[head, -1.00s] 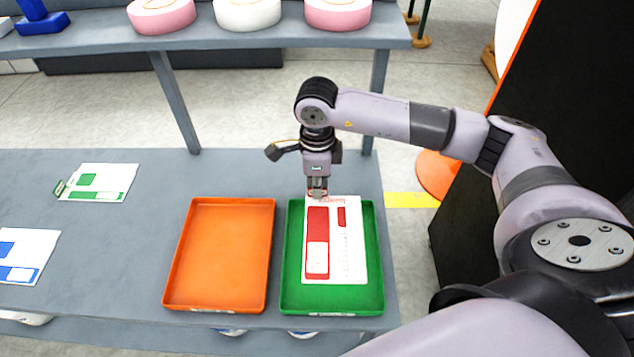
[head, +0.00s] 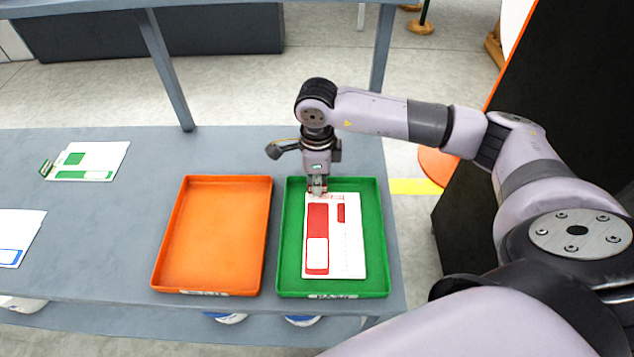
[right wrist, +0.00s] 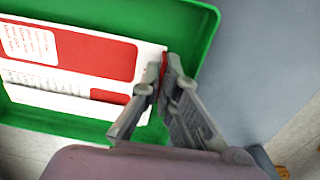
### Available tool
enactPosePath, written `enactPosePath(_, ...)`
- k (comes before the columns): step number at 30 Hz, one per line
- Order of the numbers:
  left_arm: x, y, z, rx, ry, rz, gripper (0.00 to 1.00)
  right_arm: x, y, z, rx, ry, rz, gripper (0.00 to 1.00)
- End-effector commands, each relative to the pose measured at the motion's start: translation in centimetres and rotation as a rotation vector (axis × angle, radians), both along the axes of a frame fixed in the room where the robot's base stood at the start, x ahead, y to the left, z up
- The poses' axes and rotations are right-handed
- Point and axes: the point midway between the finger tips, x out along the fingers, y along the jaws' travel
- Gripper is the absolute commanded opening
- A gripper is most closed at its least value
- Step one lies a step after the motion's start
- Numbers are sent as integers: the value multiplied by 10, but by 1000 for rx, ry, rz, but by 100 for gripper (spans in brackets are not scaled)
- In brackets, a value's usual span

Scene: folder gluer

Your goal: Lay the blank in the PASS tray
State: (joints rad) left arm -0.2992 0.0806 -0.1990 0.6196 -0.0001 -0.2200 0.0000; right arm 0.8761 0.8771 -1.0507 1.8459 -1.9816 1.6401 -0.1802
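The blank (head: 345,240), white with red panels, is over the floor of the green tray (head: 375,288), within its rims. The tray's front label looks like PASS, though blurred. My right gripper (head: 317,188) points down at the blank's far edge. In the right wrist view its fingers (right wrist: 163,75) are close together, with a red strip of the blank's edge between them. The blank (right wrist: 70,55) also shows there inside the green wall. I cannot tell whether it rests fully on the tray floor. My left gripper is not in view.
An empty orange tray (head: 212,235) stands just left of the green one. A green-printed blank (head: 90,162) and a blue-printed one (head: 15,238) lie on the grey table (head: 140,215). A shelf post (head: 165,70) rises behind. A dark panel (head: 560,110) stands at right.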

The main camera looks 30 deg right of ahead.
Motion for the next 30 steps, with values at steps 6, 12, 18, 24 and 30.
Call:
enactPosePath(6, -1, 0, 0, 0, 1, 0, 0, 0, 0, 0, 0, 0, 0, 0)
enactPosePath(12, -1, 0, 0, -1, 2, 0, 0, 0, 0, 0, 0, 0, 0, 16)
enactPosePath(18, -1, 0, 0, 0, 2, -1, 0, 0, 0, 0, 0, 0, 0, 28)
enactPosePath(24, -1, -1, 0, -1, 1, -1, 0, 0, 0, 0, 0, 0, 0, 28)
enactPosePath(30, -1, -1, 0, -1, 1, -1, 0, 0, 0, 0, 0, 0, 0, 42)
